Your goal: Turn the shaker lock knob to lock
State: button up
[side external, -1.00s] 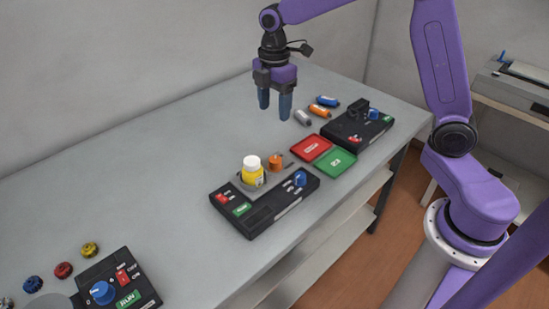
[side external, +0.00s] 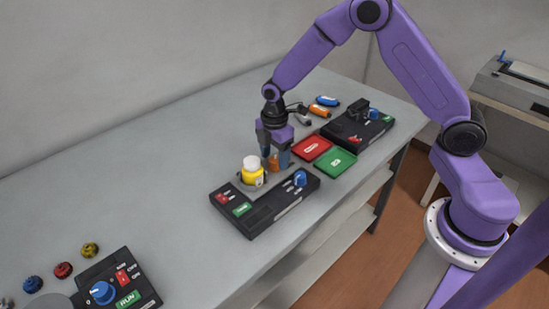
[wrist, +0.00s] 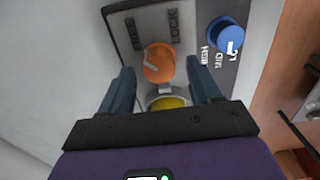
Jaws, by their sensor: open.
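The shaker (side external: 262,216) is a black box with a grey plate on the table. Its orange lock knob (wrist: 158,66) stands on the plate beside the words FREE and LOCK. The knob's white mark points up-left, toward FREE, in the wrist view. My gripper (wrist: 160,70) is open, with one finger on each side of the knob and a gap visible at both sides. In the side view my gripper (side external: 275,160) is low over the knob and partly hides it.
A yellow bottle (side external: 252,176) with a white cap stands on the shaker close to my fingers. A blue speed knob (wrist: 227,35) is to the right. Red (side external: 311,148) and green (side external: 336,162) trays and another black device (side external: 357,128) lie beyond.

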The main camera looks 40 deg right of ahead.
jog(key=shift+f, duration=0.65)
jog(key=c, duration=1.1)
jog(key=shift+o, duration=0.3)
